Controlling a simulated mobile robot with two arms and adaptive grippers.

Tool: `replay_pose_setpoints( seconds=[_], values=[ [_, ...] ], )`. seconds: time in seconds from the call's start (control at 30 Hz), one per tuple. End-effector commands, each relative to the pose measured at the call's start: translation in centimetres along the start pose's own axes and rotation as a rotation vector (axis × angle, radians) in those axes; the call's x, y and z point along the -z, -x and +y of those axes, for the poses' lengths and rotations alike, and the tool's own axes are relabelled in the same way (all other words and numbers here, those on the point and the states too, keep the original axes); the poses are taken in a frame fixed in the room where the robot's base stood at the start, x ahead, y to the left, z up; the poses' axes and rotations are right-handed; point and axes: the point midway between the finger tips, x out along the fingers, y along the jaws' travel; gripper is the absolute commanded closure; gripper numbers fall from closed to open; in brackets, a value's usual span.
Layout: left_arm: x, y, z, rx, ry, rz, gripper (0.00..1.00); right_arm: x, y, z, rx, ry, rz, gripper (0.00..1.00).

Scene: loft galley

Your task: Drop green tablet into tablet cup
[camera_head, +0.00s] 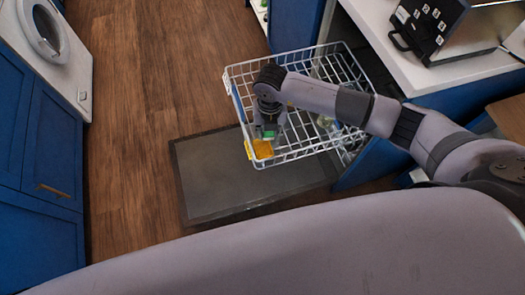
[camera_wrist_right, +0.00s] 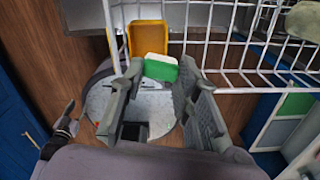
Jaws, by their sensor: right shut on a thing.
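The green tablet (camera_head: 269,133), a small green block with a white face, is held in my right gripper (camera_head: 269,120). In the right wrist view the tablet (camera_wrist_right: 160,68) sits between the tips of the two grey fingers (camera_wrist_right: 160,88). The tablet cup (camera_head: 262,150) is a yellow open box at the rack's near left corner. In the right wrist view the cup (camera_wrist_right: 147,38) lies just beyond the tablet, and part of its inside shows. The tablet appears above the cup's near side, outside its opening. A dark part at the wrist view's left edge may be my left gripper; its jaws are unclear.
The white wire dish rack (camera_head: 305,153) is pulled out over the open grey dishwasher door (camera_head: 235,180). Some dishes stand in the rack, partly hidden by my right arm. A white counter (camera_head: 395,70) with a black case is at right. Wooden floor (camera_head: 150,70) is clear at left.

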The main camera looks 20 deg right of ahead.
Motion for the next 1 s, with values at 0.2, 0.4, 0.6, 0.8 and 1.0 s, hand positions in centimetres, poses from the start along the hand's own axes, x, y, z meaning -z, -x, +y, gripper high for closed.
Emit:
replay_pose_setpoints(
  seconds=[0.2, 0.4, 0.6, 0.8, 1.0],
  values=[
    [0.84, -0.43, -0.08, 0.001, 0.0, 0.014, 0.6, -0.01, -0.56, 0.01, 0.0, 0.0, 0.0, 0.85],
    [0.87, -0.39, -0.09, 0.001, 0.0, 0.015, 0.6, 0.0, -0.53, 0.01, 0.0, 0.001, 0.0, 0.66],
    [0.82, -0.4, -0.1, 0.001, 0.0, 0.014, 0.6, 0.0, -0.52, 0.01, 0.0, 0.001, 0.0, 0.52],
    [0.69, -0.41, -0.11, 0.001, 0.001, 0.012, 0.6, 0.0, -0.52, 0.01, 0.0, 0.001, 0.0, 0.47],
    [0.08, -0.4, -0.45, 0.005, 0.001, 0.004, 0.6, -0.02, -0.33, 0.02, 0.0, 0.001, -0.001, 0.47]
  ],
)
